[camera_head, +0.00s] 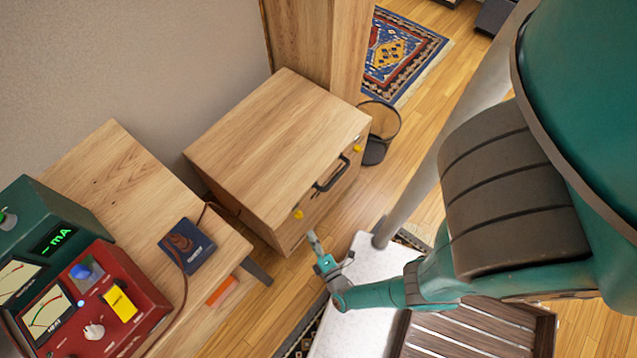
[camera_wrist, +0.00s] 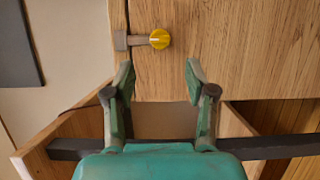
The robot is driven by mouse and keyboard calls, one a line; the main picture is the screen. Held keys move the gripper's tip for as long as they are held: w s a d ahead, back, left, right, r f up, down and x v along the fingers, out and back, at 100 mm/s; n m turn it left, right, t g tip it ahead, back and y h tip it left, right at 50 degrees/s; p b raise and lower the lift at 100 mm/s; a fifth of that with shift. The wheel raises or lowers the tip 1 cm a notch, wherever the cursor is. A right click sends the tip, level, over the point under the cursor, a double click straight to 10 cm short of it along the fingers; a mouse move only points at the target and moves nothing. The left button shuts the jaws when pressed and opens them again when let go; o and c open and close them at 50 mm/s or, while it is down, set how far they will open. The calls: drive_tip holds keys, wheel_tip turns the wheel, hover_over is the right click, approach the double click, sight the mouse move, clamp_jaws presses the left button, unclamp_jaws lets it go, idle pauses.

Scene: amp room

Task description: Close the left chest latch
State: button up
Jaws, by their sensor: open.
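The wooden chest (camera_head: 278,135) stands against the wall, its front facing my arm. Its left latch shows as a yellow knob (camera_head: 297,215) near the front's left end. In the wrist view the same latch (camera_wrist: 160,39) is a round yellow knob on a short grey bar, which reaches left to the seam in the wood. My gripper (camera_head: 313,240) is just in front of the chest's left end. In the wrist view my gripper (camera_wrist: 158,66) is open and empty, its fingers apart and the knob beyond the gap between the tips, not visibly touched.
A dark handle (camera_head: 332,174) and a second yellow latch (camera_head: 358,148) are on the chest's front. A wooden table (camera_head: 112,160) at left carries meters and a dark blue box (camera_head: 187,246). A dark bin (camera_head: 376,148) stands behind the chest's right end.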

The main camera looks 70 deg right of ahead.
drive_tip(key=shift+v, duration=1.15)
drive_tip(key=shift+v, duration=0.9)
drive_tip(key=s+a+r+m+y, duration=0.2)
drive_tip(key=a+r+m+y, duration=0.1)
drive_tip(key=r, duration=1.1)
drive_tip(key=s+a+r+m+y, duration=0.3)
drive_tip(key=r+m+y, duration=0.1)
drive_tip(key=r, duration=1.1)
drive_tip(key=s+a+r+m+y, duration=0.3)
drive_tip(key=r+y, duration=0.1)
drive_tip(key=r, duration=1)
drive_tip(key=shift+r+t, duration=0.25)
drive_tip(key=shift+t, duration=0.05)
